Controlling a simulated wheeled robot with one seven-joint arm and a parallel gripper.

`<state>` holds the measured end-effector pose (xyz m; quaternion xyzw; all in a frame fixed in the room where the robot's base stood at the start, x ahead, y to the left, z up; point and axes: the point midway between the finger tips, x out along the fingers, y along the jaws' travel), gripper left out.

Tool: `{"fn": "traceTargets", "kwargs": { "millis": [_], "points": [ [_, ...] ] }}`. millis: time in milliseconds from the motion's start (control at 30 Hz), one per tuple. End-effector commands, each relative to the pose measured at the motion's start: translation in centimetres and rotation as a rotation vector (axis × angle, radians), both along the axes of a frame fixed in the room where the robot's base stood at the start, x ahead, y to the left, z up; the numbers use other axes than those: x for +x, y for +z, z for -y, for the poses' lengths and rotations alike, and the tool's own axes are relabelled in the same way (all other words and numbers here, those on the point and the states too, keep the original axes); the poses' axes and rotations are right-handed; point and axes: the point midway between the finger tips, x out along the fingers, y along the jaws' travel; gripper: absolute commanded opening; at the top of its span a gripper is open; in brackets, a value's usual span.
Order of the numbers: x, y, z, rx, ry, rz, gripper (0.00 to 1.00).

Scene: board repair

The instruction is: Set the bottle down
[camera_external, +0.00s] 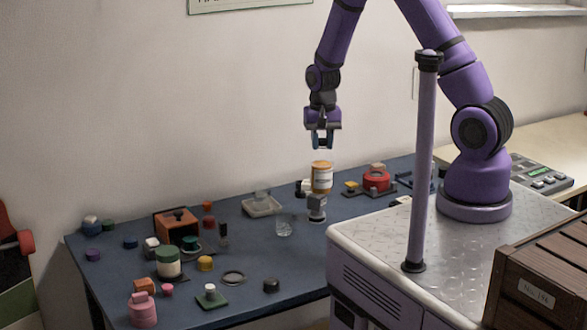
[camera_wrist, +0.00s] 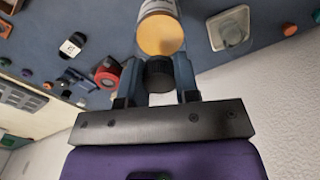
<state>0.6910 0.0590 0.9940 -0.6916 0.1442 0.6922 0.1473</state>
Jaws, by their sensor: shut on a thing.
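The bottle is amber with a white label. It shows upright below my gripper in the external view (camera_external: 321,178). In the wrist view its amber shoulder (camera_wrist: 160,35) lies just beyond the fingers. My gripper (camera_external: 322,141) points straight down. In the wrist view its fingers (camera_wrist: 160,80) are closed on both sides of a black cap at the bottle's top. A grey stand-like object (camera_external: 317,206) shows directly below the bottle in the external view. Whether the bottle's bottom touches anything is not clear.
The blue table (camera_external: 235,283) holds several small items. Near the bottle are a clear glass (camera_external: 284,227), a pale square dish (camera_external: 262,206) and a red round object (camera_external: 376,181). An orange box (camera_external: 177,227) and a pink bottle (camera_external: 143,310) stand to the left.

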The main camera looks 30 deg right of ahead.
Motion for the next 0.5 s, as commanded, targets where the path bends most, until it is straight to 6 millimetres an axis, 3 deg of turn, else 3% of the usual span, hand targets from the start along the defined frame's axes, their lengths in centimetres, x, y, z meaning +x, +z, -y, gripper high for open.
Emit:
{"fn": "traceTargets", "kwargs": {
  "millis": [33, 200, 500],
  "points": [
    [2.3, -0.1, 1.5, 0.001, -0.037, 0.003, 0.00],
    [8.4, -0.1, 6.6, 0.002, -0.136, 0.002, 0.00],
    [16.6, -0.1, 17.9, 0.002, -0.301, 0.003, 0.00]
  ]
}}
